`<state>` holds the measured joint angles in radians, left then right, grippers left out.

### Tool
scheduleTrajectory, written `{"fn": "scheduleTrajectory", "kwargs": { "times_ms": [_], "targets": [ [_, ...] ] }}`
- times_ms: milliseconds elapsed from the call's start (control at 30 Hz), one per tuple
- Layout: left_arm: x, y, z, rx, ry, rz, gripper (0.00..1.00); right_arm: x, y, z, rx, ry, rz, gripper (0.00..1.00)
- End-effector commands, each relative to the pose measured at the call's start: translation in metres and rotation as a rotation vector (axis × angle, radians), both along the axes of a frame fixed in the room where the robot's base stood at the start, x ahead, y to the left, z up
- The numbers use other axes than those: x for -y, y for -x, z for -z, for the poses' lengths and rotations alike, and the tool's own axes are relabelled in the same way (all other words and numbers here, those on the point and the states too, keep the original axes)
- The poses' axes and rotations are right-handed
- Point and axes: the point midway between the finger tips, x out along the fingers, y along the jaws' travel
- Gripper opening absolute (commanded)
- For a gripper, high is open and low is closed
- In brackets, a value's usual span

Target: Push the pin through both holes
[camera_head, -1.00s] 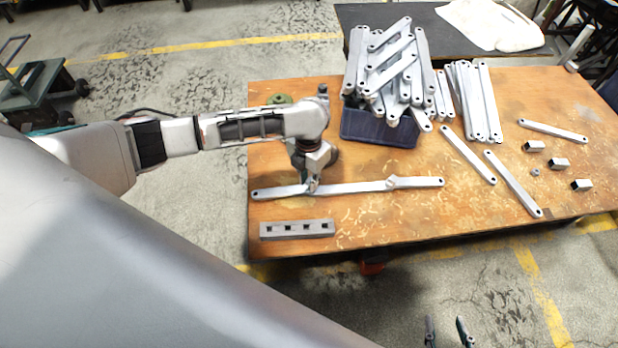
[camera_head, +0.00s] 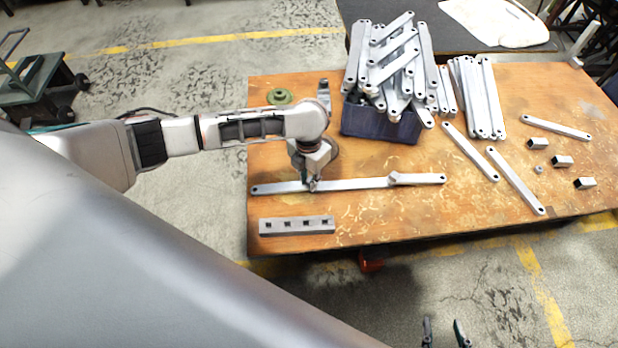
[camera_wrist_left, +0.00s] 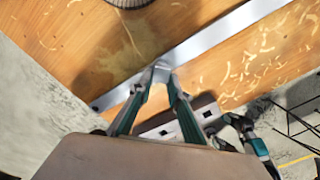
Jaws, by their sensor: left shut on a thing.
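Long grey brackets (camera_head: 350,184) lie in a line across the front left of the table, with a raised overlap (camera_head: 394,179) right of the middle. My left gripper (camera_head: 312,186) points down at this line, left of its middle. In the left wrist view its fingertips (camera_wrist_left: 162,72) are closed on a small grey metal piece (camera_wrist_left: 161,76) at the bracket's edge. I cannot tell whether this is the pin or part of a bracket. The holes under the fingers are hidden. My right gripper (camera_head: 444,334) is at the bottom edge, empty, its fingers apart.
A grey block with several square holes (camera_head: 297,226) lies in front of the line. A blue bin (camera_head: 380,125) heaped with brackets stands behind. Loose brackets (camera_head: 516,181) and small blocks (camera_head: 562,161) lie at right. A green ring (camera_head: 281,96) lies at the back left.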

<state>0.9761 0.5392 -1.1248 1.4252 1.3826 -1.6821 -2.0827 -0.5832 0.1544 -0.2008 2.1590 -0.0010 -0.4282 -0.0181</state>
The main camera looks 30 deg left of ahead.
Motion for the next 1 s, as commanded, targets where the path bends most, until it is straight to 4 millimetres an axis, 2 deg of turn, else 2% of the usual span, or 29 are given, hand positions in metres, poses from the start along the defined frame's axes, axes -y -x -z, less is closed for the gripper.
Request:
{"fn": "scheduleTrajectory", "kwargs": {
  "times_ms": [300,333,400,767,867,1000],
  "targets": [
    [0.0,0.0,0.0,-0.001,-0.001,0.0,0.0,0.0,0.0,0.0,0.001,-0.001,0.002,0.37],
    [0.0,0.0,0.0,-0.001,-0.001,0.0,0.23,0.0,0.0,0.0,0.001,-0.001,0.002,0.37],
    [0.0,0.0,0.0,-0.001,-0.001,0.0,0.37,0.0,0.0,0.0,0.001,-0.001,0.002,0.37],
    [0.0,0.0,-0.001,-0.001,0.0,0.0,0.37,-0.001,-0.001,0.0,-0.001,-0.002,0.002,0.37],
    [0.0,0.0,-0.009,0.001,0.0,0.0,0.37,-0.001,0.0,0.0,0.0,-0.002,0.001,0.37],
    [-0.001,-0.001,-0.032,0.003,0.0,0.002,0.37,-0.001,0.0,0.0,0.001,-0.001,0.0,0.37]
  ]
}}
